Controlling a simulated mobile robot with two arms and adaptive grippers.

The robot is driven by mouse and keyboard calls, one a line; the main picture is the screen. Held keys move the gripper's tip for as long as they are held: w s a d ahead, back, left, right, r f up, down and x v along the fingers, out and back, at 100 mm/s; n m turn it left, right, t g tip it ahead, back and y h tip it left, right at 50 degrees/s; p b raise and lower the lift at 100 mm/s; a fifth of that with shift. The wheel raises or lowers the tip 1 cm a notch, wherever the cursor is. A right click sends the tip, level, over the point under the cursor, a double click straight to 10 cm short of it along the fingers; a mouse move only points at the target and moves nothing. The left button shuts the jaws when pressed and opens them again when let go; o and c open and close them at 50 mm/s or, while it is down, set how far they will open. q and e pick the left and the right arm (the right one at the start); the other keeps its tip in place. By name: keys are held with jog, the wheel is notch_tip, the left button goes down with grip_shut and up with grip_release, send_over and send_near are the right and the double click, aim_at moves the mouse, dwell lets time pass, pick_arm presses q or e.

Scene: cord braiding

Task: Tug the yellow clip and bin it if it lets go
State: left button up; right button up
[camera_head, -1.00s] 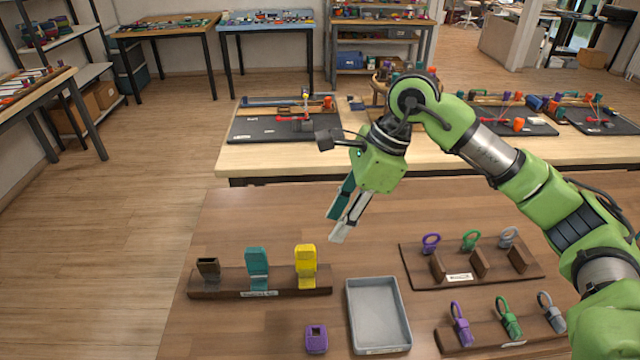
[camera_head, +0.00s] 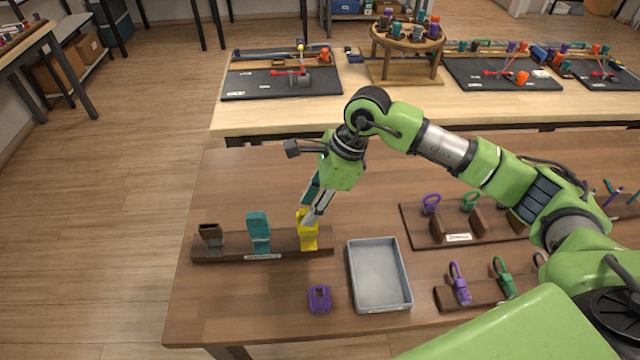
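The yellow clip (camera_head: 308,238) stands upright at the right end of a dark wooden rail (camera_head: 284,257) on the near table. My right gripper (camera_head: 311,212) reaches down to it from above, with its fingertips at the clip's top and covering part of it. I cannot tell whether the fingers are closed on the clip. An empty grey tray (camera_head: 405,284) lies to the right of the rail. My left gripper is not in view.
A purple piece (camera_head: 319,299) lies in front. Racks with looped purple and green pieces stand right of the tray. Bare tabletop lies behind the rail.

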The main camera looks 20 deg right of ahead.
jog(key=shift+x, duration=1.2)
jog(key=c, duration=0.9)
grip_shut()
